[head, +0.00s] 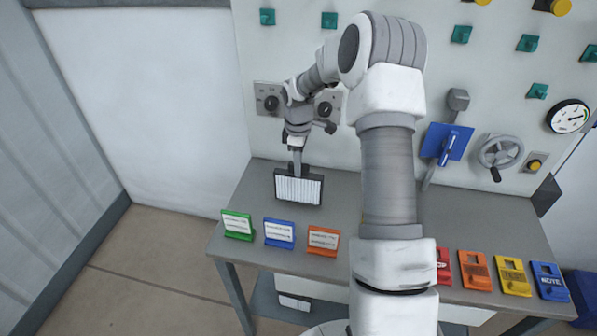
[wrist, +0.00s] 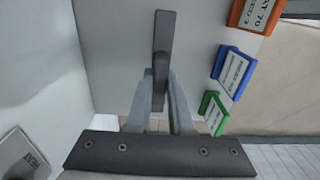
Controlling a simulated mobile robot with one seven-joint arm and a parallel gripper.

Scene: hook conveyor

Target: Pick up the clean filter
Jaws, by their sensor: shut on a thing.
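The filter (head: 298,189), with white pleats in a dark frame, stands upright at the left part of the grey table, below my gripper (head: 297,168). My gripper is shut on its top edge. In the wrist view the filter shows edge-on as a dark bar (wrist: 162,35) between the two fingers of my gripper (wrist: 160,88). I cannot tell whether its lower edge touches the table.
Green (head: 237,225), blue (head: 279,233) and orange (head: 323,241) label stands line the table's (head: 245,190) front left edge. Several coloured plates, including a yellow one (head: 510,277), lie at the right. A wall panel with knobs and a handwheel (head: 500,152) stands behind.

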